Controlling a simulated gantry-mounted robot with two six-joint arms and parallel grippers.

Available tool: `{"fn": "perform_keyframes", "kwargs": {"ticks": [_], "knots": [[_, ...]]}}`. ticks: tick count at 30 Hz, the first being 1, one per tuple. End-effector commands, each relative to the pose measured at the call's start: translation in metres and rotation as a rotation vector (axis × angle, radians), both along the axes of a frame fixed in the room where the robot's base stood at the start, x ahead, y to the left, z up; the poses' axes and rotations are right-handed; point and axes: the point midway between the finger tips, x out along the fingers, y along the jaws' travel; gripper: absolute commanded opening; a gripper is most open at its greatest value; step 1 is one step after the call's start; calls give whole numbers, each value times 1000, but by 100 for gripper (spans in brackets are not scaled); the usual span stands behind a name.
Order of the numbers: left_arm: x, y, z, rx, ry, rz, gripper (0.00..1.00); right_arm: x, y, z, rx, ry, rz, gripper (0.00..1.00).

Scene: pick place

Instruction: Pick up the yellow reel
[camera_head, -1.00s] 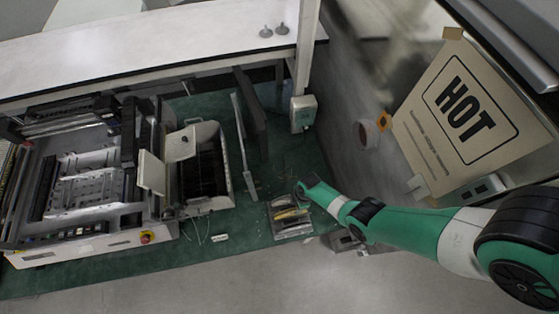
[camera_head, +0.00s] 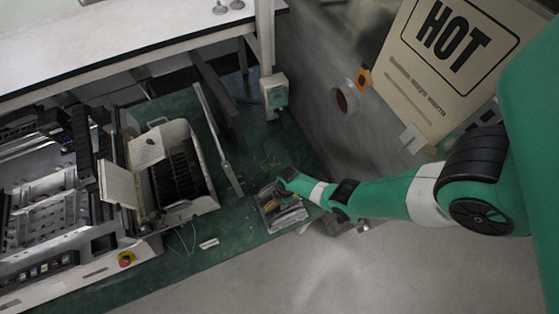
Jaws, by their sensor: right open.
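A small grey tray (camera_head: 268,209) sits on the green bench top near its right edge. A yellow item lies in the tray, partly hidden under my right gripper; it is too small to tell for sure that it is the yellow reel. My right gripper (camera_head: 281,196) is over the tray at the end of the green arm coming from the right. Its fingers are small and dark here, open, and I cannot tell whether they touch anything. My left gripper is out of view.
A grey box on a post (camera_head: 274,92) is behind. A HOT sign (camera_head: 450,60) hangs at the upper right. Grey floor is clear in front.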

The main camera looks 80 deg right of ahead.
Motion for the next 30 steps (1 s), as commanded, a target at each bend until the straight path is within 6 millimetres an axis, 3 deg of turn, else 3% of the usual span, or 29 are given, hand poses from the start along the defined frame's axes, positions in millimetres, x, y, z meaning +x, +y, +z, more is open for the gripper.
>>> {"fn": "perform_keyframes", "kwargs": {"ticks": [5, 13, 26, 30], "knots": [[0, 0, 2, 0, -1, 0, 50, 0, 0, 2, 0, 0, 0, 50], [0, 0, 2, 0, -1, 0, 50, 0, 0, 2, 0, 0, 0, 2], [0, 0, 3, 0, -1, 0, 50, 0, 0, 2, 0, -1, 0, 0], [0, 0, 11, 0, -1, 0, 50, 1, 0, 11, 0, -1, 1, 0]]}}
